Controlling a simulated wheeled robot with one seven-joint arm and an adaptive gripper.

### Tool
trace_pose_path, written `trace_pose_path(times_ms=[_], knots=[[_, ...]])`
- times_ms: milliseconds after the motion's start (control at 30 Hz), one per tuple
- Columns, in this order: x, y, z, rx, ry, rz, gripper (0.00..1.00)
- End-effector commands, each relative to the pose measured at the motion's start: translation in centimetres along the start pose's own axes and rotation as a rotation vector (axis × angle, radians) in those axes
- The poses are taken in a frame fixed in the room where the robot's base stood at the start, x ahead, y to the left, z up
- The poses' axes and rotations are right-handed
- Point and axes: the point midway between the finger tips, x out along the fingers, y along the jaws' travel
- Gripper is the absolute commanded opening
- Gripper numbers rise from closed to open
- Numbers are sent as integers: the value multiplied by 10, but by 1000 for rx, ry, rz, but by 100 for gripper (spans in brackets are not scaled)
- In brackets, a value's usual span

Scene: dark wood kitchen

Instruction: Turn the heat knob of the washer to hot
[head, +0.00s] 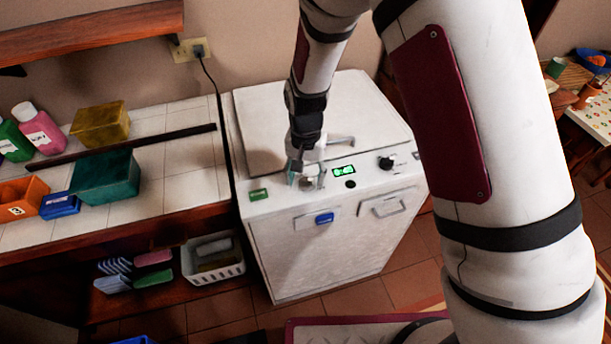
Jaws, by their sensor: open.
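The washer (345,252) is a white top-loading box with a control strip along its front top edge. A black round knob (386,163) sits at the right of that strip. My gripper (307,178) points down at the left half of the strip, left of the green-lit display (344,170), with its fingers open. Whatever is directly under or between the fingertips is mostly hidden, so I cannot tell whether they touch a knob. The black knob is well to the right of my gripper. I cannot read any heat marking or tell which knob sets heat.
A tiled counter (180,184) with boxes (104,176) and bottles (38,128) stands left. A white basket (215,274) is below. My arm crosses the right side.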

Motion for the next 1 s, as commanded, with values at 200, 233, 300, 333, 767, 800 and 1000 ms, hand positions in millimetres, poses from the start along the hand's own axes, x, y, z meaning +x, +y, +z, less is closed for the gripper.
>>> trace_pose_path(times_ms=[200,233,300,333,767,800,1000], knots=[[-39,-2,-1,-2,5,-4,52],[-45,-2,0,-2,4,-4,52],[-60,-1,0,-1,4,-4,52],[-66,-1,0,-1,4,-4,52],[-113,0,0,0,0,-1,52],[-113,0,0,0,0,0,52],[-113,0,0,0,0,0,52]])
